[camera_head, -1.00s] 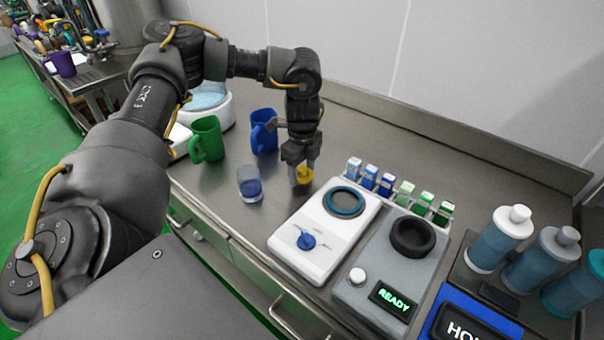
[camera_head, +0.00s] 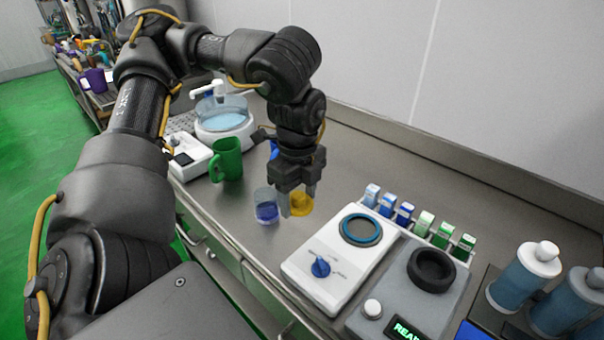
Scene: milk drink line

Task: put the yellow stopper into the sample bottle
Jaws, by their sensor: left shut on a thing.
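My left gripper (camera_head: 298,203) points down over the steel counter and is shut on the yellow stopper (camera_head: 302,204), part of which shows between and behind its fingers. A small clear vessel with blue-violet contents (camera_head: 266,207), which looks like the sample bottle, stands upright just left of the gripper. The stopper is beside the vessel, not over its mouth. I cannot tell how high the stopper is above the counter. My right gripper is not in view.
A green mug (camera_head: 227,160) stands behind left; a blue mug (camera_head: 273,149) is mostly hidden by my gripper. A white device (camera_head: 322,267) and a grey device (camera_head: 431,294) stand to the right, with several small blue and green-labelled vials behind. Bottles (camera_head: 517,285) stand far right.

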